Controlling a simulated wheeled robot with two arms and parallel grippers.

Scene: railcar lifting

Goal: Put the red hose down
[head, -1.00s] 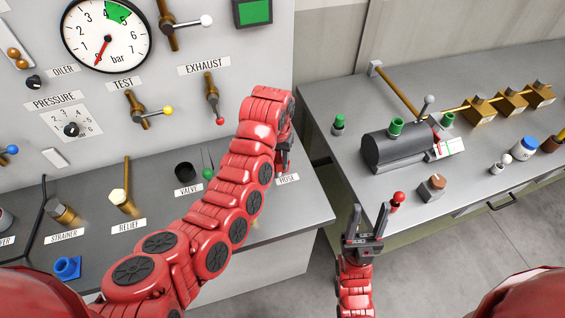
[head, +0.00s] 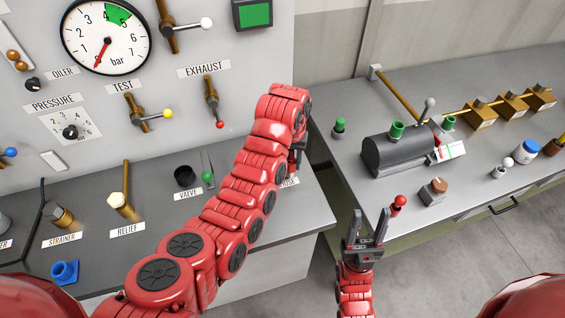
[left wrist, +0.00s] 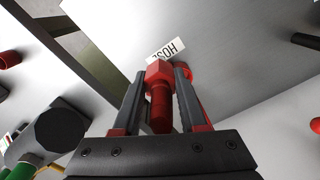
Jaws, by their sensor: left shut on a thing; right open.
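The red hose (left wrist: 160,98) shows in the left wrist view as a red hexagonal fitting with a narrower red shaft, between the fingers of my left gripper (left wrist: 160,78). The fitting is close to the HOSE label (left wrist: 165,50); I cannot tell whether it touches the surface. In the head view my left gripper (head: 298,152) is over the right end of the grey console top (head: 300,215), partly hidden by its own arm, and the hose is hidden there. My right gripper (head: 370,228) is open and empty in front of the right bench.
A red-knobbed piece (head: 398,204) stands at the right bench edge, close to my right gripper. A dark cylinder (head: 398,152) with green caps lies on that bench. The black VALVE ring (head: 185,176) and green-knobbed piece (head: 208,178) are left of my left forearm. A gap separates console and bench.

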